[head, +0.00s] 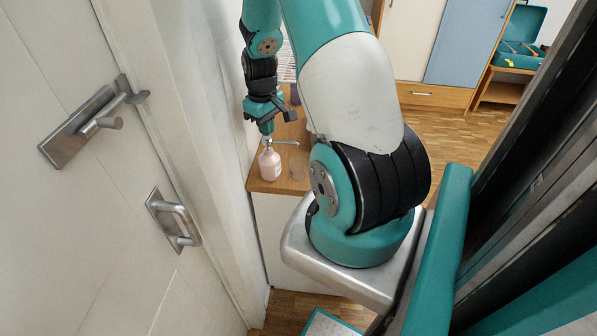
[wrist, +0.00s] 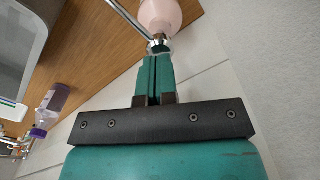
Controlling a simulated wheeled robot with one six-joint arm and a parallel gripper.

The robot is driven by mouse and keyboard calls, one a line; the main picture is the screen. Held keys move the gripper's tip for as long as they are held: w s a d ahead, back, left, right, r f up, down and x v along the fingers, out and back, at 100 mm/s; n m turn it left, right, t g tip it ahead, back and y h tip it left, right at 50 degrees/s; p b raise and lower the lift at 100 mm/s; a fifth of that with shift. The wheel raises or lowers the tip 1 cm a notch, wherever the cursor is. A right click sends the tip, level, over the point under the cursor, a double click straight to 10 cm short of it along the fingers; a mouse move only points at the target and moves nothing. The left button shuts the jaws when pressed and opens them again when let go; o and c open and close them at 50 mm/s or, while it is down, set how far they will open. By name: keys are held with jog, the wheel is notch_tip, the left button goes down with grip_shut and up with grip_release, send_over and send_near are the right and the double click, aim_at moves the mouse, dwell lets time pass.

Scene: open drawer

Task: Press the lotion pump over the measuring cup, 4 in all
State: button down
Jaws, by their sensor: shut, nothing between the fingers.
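The lotion pump is a pale pink bottle (head: 270,164) with a metal pump head and a long thin spout (head: 287,143). It stands upright near the end of a wooden counter, with the spout pointing right. It also shows at the top of the wrist view (wrist: 160,14). A small clear cup (head: 297,169), faint in the head view, stands right of the bottle below the spout; it seems to be the measuring cup. My gripper (head: 267,131) is shut and empty, pointing down directly over the pump head. Its fingertips (wrist: 157,55) are at the pump top; I cannot tell whether they touch.
A clear bottle with a purple cap (wrist: 50,108) stands farther along the counter (wrist: 112,45). A grey-rimmed basin or tray (wrist: 38,35) is at the wrist view's upper left. A white door (head: 95,220) with metal handles is close on the left.

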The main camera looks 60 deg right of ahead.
aim_at(267, 138)
jog(key=shift+f+b, duration=0.95)
jog(key=shift+f, duration=0.55)
jog(key=shift+r, duration=0.1)
jog(key=shift+r+p, duration=1.5)
jog(key=shift+r, duration=0.3)
jog(key=shift+f, duration=0.1)
jog(key=shift+f+b, duration=1.25)
jog(key=shift+f, duration=0.5)
jog(key=shift+r, duration=0.1)
jog(key=shift+r+p, duration=1.45)
jog(key=shift+r, duration=0.3)
jog(key=shift+f, duration=0.25)
